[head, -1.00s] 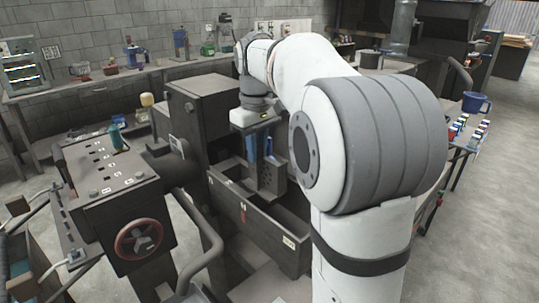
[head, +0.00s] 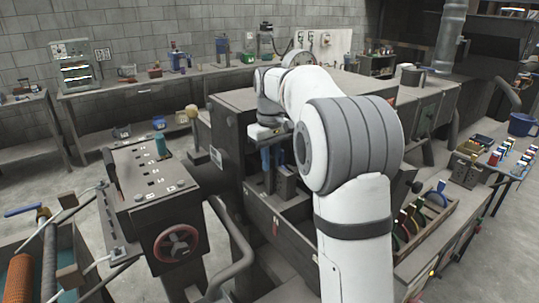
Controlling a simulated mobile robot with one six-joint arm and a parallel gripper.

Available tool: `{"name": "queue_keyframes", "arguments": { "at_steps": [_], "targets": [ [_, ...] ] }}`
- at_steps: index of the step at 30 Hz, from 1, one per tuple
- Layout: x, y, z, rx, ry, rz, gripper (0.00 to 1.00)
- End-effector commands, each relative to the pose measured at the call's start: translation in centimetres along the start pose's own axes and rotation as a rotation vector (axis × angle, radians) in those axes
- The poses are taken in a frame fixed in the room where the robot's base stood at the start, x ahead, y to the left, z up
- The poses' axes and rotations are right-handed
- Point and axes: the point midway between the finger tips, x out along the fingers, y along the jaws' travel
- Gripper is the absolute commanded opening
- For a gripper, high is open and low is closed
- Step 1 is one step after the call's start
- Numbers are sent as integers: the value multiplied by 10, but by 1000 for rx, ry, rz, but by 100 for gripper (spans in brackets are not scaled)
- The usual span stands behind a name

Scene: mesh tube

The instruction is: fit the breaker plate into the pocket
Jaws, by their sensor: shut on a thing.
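My gripper (head: 268,152) is in the head view, pointing down into the open bay of the dark machine (head: 233,150). Blue parts show at its fingers. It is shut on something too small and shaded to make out. A grey block with dark holes (head: 285,187) stands in the bay just below and right of the fingers. I cannot tell whether they touch. I cannot pick out the breaker plate or the pocket. My white arm covers the right part of the bay.
A control box (head: 150,190) with a red handwheel (head: 176,243) and a bent pipe (head: 235,250) stand left of the bay. A tray of coloured rings (head: 425,215) lies right of my arm. A blue mug (head: 522,125) stands far right. Benches line the back wall.

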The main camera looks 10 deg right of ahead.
Motion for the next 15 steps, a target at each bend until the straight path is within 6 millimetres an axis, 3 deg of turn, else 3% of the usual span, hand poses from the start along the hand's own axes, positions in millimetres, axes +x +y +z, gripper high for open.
{"name": "queue_keyframes", "arguments": {
  "at_steps": [9,15],
  "targets": [
    [38,0,0,1,1,1,0],
    [42,1,0,1,4,2,0]
  ]
}}
